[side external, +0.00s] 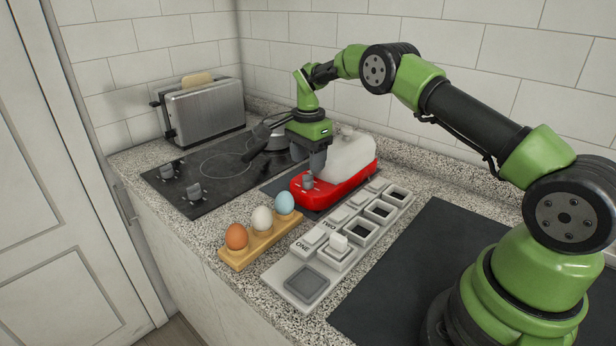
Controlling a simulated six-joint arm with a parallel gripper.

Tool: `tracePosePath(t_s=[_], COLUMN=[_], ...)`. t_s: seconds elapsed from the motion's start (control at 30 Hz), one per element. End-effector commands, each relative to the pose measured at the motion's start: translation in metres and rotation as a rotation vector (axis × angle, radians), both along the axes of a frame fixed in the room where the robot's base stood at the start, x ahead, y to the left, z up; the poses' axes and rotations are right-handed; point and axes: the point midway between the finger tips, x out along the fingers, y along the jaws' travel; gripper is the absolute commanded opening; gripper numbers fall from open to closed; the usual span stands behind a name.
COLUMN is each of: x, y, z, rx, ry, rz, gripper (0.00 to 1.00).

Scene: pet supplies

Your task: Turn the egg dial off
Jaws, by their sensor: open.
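The egg cooker (350,180) has a red base and a whitish lid and stands near the middle of the counter. A small grey dial (308,181) sits on the front left end of its red base. My gripper (316,168) points down over that end, just above and beside the dial. It is open, with nothing seen between its fingers. The fingers partly cover the front of the cooker, and I cannot tell whether they touch the dial. The dial's setting is too small to read.
A wooden holder (236,262) with a brown, a white and a blue egg stands in front. A grey tray with square slots (285,276) lies right of it. A black cooktop (175,178) with knobs and a pan (278,139) is at left, a toaster (207,112) behind.

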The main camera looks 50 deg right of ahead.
Motion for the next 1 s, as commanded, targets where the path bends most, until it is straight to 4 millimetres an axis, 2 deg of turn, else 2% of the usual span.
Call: tracePosePath(t_s=[0.1, 0.3, 0.67, 0.87, 0.9, 1.0], x=[-0.001, 0.0, 0.0, 0.0, 0.0, 0.0], y=[0.0, 0.0, 0.0, 0.0, 0.0, 0.0], z=[-0.023, -0.046, -0.051, -0.051, -0.051, -0.051], rx=[0.001, 0.001, 0.001, 0.001, 0.001, 0.001], ry=[0.004, 0.0, -0.002, -0.002, -0.002, -0.002], rz=[0.001, 0.002, 0.002, 0.003, 0.003, 0.011], gripper=[0.53, 0.53, 0.53, 0.07, 0.04, 0.04])
